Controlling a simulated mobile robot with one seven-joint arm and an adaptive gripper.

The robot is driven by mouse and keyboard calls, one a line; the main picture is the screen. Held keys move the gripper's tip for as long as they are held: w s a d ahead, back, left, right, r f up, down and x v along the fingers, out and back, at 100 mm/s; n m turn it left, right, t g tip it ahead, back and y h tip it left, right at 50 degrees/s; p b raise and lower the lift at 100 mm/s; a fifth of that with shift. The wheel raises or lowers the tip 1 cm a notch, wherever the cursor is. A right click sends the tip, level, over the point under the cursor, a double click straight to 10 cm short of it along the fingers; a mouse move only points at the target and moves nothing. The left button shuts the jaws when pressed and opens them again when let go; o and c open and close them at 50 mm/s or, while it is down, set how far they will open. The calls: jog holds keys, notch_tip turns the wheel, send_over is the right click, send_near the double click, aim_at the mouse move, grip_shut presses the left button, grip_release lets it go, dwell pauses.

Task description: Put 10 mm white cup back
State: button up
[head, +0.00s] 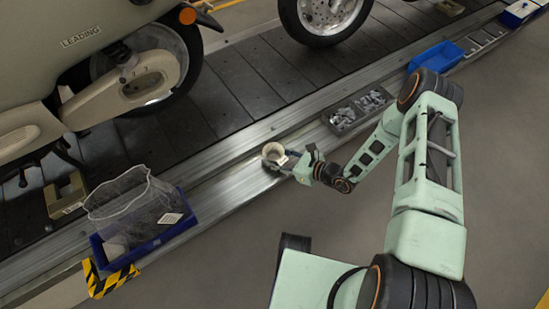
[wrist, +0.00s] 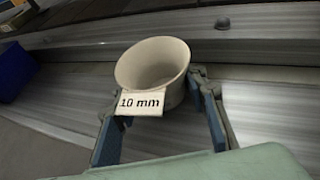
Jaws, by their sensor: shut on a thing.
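The white cup (wrist: 174,84), with a tag reading "10 mm" (wrist: 140,103), sits between the two fingers of my gripper (wrist: 156,120). My gripper is shut on it. The cup tilts a little in the wrist view and looks empty inside. In the head view the cup (head: 273,153) and my gripper (head: 286,164) are over the metal ledge (head: 235,180) beside the slat conveyor. Whether the cup touches the ledge I cannot tell.
A blue bin (head: 150,240) with a clear bag (head: 128,195) stands left on the ledge. A dark tray of metal parts (head: 345,118) lies to the right, with a blue box (head: 434,58) farther along. A scooter (head: 85,75) stands on the conveyor (head: 235,90).

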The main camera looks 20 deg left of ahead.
jog(key=shift+f, duration=0.3)
jog(key=o, duration=1.2)
jog(key=shift+o, duration=0.2)
jog(key=shift+r, duration=0.1)
jog(key=shift+d+r, duration=0.1)
jog(key=shift+r, duration=0.1)
jog(key=p+v, duration=0.2)
jog(key=v, duration=0.8)
jog(key=shift+s+d+p, duration=0.15)
jog(key=shift+d+p, duration=0.1)
jog(key=shift+p, duration=0.15)
